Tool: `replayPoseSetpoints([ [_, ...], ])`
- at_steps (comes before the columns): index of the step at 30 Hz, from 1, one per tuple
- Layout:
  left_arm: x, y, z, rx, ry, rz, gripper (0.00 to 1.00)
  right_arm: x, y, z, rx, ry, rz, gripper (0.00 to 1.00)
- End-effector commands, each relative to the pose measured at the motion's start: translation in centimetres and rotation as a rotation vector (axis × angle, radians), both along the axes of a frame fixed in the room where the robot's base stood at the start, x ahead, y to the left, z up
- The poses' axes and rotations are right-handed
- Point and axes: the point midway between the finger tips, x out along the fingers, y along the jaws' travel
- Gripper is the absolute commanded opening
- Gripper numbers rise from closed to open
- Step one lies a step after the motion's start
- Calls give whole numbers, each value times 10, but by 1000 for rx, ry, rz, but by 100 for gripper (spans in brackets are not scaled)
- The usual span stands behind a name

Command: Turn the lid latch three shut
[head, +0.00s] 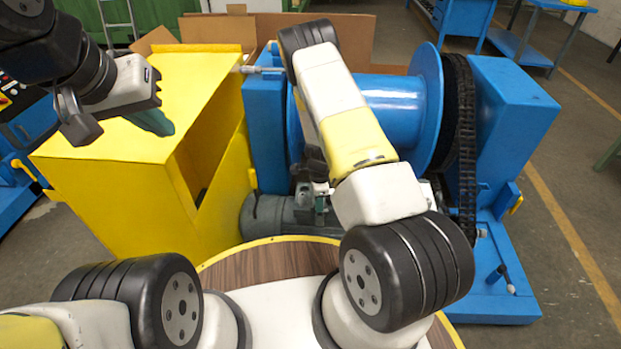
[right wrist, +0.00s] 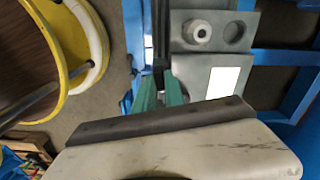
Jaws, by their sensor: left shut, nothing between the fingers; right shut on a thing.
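I cannot tell for certain which part is lid latch three. Small yellow handles show at the yellow cover's right edge (head: 252,178), on the blue stand at right (head: 517,204) and at far left (head: 18,163). The yellow cover (head: 205,65) stands left of the blue drum (head: 390,100). My left gripper (head: 152,121) is shut and empty above the cover. My right gripper (right wrist: 160,92) has its green fingers shut on a dark narrow bar (right wrist: 161,45) in the right wrist view. In the head view my right arm mostly hides that hand.
A black chain (head: 466,150) runs down beside the drum. A grey motor (head: 285,218) lies low in front of it. A grey plate (right wrist: 212,60) with a round boss and a hole is close to my right fingers. Open floor lies at the right.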

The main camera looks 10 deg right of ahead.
Motion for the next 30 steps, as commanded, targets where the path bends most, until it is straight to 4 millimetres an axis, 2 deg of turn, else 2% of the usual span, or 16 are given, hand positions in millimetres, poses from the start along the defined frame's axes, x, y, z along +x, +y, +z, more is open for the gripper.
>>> replayPoseSetpoints([
  [30, 0, 0, 0, 0, 0, 0, 0, -3, -4, 1, -3, -2, 958, 0],
])
